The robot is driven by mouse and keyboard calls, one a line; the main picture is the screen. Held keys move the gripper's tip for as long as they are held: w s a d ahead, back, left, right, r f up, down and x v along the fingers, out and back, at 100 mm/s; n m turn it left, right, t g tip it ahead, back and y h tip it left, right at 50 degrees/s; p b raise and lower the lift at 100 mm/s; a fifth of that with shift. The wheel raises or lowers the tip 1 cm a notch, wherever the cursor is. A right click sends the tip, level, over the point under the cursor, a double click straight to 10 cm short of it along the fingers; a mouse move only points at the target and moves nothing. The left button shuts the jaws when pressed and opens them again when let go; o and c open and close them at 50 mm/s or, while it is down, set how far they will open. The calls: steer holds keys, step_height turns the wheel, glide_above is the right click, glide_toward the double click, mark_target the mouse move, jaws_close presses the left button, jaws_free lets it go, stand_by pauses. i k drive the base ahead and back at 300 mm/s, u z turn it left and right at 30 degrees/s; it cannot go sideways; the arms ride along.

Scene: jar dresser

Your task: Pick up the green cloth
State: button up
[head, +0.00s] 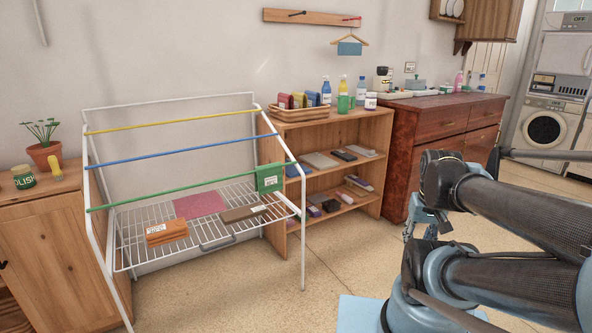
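The green cloth (270,178) hangs folded over the right end of the green rail of a white drying rack (303,240), with a small white label on its front. My arm comes in from the right edge. What looks like my gripper (426,222) shows in part beyond the arm links, well to the right of the cloth and apart from it. Its fingers are too small and too much covered to tell whether they are open or shut.
The rack's shelf holds an orange folded stack (166,232), a pink cloth (199,204) and a brown item (243,213). Yellow and blue rails cross above. A wooden shelf unit (375,143) stands close behind the cloth. Open floor (345,262) lies between rack and arm.

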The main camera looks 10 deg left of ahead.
mark_target(268, 178)
steer(key=u, duration=0.1)
steer(key=i, duration=0.85)
steer(key=u, duration=0.3)
